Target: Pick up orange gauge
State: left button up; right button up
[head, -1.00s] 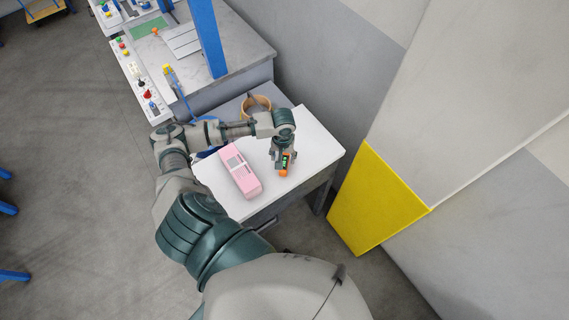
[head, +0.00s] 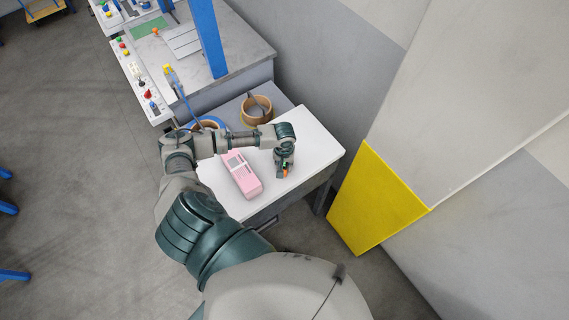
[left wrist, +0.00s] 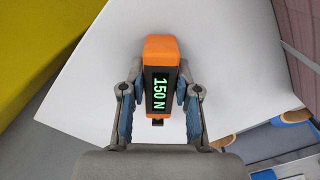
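My right gripper is not in view.
A pink device (head: 242,175) lies just left of the gripper on the white table (head: 318,148). A blue post (head: 208,38) and a yellow panel (head: 377,200) stand nearby.

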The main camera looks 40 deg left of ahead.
pick_arm(q)
grip_shut()
jog(key=shift+r, duration=0.1)
